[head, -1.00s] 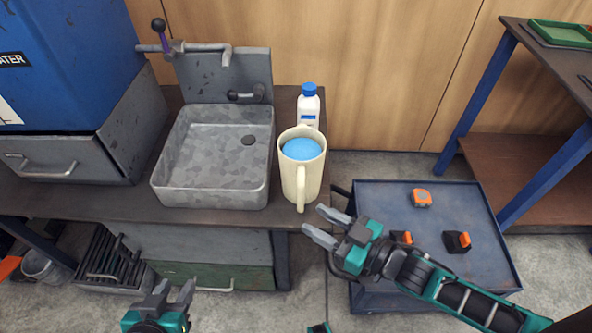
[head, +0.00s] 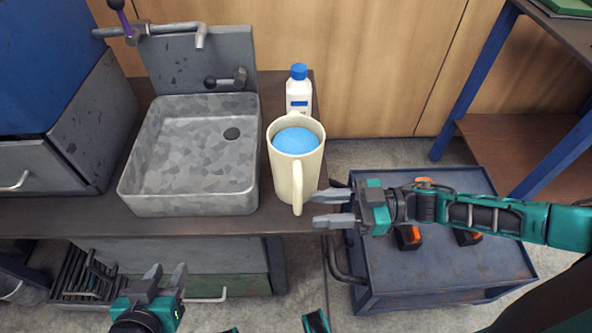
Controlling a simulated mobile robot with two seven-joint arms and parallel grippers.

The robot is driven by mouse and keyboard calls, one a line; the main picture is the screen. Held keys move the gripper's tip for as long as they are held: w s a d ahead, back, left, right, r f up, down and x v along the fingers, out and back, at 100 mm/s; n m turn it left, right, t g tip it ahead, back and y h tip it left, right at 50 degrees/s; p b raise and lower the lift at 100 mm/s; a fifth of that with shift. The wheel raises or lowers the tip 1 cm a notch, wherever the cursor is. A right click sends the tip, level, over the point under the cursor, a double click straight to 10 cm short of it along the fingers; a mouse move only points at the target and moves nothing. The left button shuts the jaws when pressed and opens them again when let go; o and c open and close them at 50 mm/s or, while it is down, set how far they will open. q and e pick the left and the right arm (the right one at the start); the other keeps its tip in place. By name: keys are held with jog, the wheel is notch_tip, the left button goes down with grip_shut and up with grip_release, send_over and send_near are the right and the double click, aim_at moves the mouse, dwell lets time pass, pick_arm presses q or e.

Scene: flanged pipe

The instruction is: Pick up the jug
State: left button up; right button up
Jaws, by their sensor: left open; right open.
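The jug (head: 281,170) is cream coloured and holds blue contents. It stands upright near the right end of the counter, beside the sink, with its handle (head: 298,186) facing me. My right gripper (head: 316,209) is open, with its fingers pointing left toward the handle from the right. The fingertips are close to the handle, and I cannot tell whether they touch it. My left gripper (head: 167,272) is open and empty, low in front of the counter, well away from the jug.
A grey sink (head: 155,205) stands left of the jug. A white bottle with a blue cap (head: 299,92) stands just behind it. A blue cart (head: 400,285) with orange and black items is below my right arm. A blue-legged table (head: 470,80) is at the right.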

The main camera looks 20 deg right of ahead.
aim_at(298, 204)
jog(key=x, duration=0.5)
jog(key=shift+w+a+r, duration=0.2)
jog(key=shift+w+r, duration=0.1)
jog(key=shift+r, duration=0.15)
jog(key=shift+c, duration=0.3)
grip_shut()
dwell(0.6)
jog(key=shift+r, duration=0.15)
